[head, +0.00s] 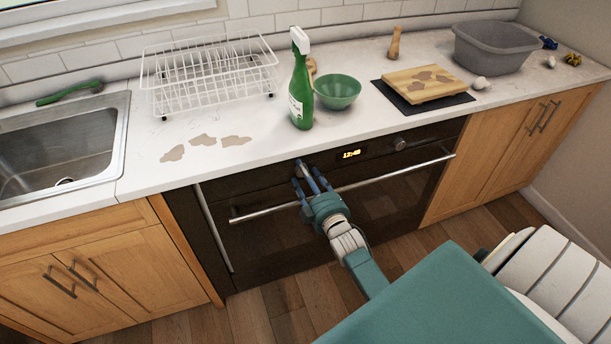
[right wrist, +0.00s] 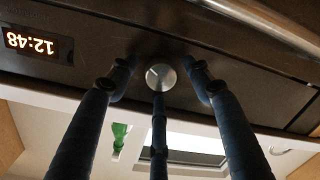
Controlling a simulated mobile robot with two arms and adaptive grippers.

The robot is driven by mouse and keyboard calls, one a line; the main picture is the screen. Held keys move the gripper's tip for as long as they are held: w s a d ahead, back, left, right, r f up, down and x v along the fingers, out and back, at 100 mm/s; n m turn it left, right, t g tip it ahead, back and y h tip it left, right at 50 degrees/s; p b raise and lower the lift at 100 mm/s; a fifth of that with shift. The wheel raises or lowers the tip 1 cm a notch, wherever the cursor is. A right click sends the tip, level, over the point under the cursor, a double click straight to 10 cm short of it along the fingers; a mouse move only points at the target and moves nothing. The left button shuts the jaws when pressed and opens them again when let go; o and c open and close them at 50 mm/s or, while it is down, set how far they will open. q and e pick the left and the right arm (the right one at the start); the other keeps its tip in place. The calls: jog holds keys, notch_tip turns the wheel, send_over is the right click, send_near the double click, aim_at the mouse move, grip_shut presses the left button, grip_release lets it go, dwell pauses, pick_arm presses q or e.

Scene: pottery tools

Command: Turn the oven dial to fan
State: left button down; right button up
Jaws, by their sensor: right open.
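The black built-in oven (head: 265,245) has a front panel with a lit clock (head: 351,154) reading 12:48. One round silver dial (head: 399,143) sits right of the clock, with nothing touching it. The other dial (right wrist: 160,76) shows in the right wrist view, where the picture is upside down. It has a small line on its face; I cannot read any fan mark. My right gripper (head: 308,181) is open, its blue fingers spread around this left dial and pointing at the panel. Contact is not clear. My left gripper is not in view.
The oven handle (head: 375,178) runs below the panel, close under my right gripper. On the counter above stand a green spray bottle (head: 301,88), a green bowl (head: 338,92), a dish rack (head: 207,80) and a cutting board (head: 424,84). A sink (head: 105,140) is at left.

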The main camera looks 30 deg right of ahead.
jog(key=v, duration=1.2)
jog(key=s+a+f+m+g+y, duration=0.1)
jog(key=s+a+f+g, duration=0.25)
jog(key=f, duration=0.65)
jog(key=s+a+f+m+g+y, duration=0.1)
jog(key=s+a+f+g, duration=0.3)
jog(key=f, duration=0.6)
jog(key=s+a+f+m+y, duration=0.15)
jog(key=s+f, duration=0.35)
jog(key=f, duration=0.5)
jog(key=s+a+f+g, duration=0.1)
jog(key=s+f+g, duration=0.1)
jog(key=s+f, duration=0.3)
jog(key=s+a+f+g, duration=0.1)
jog(key=s+f+g, duration=0.2)
jog(key=s, duration=1)
jog(key=s+a+f+g, duration=0.1)
jog(key=s+f+g, duration=0.2)
jog(key=s+f, duration=0.5)
jog(key=shift+s+m, duration=0.45)
jog(key=shift+s, duration=0.55)
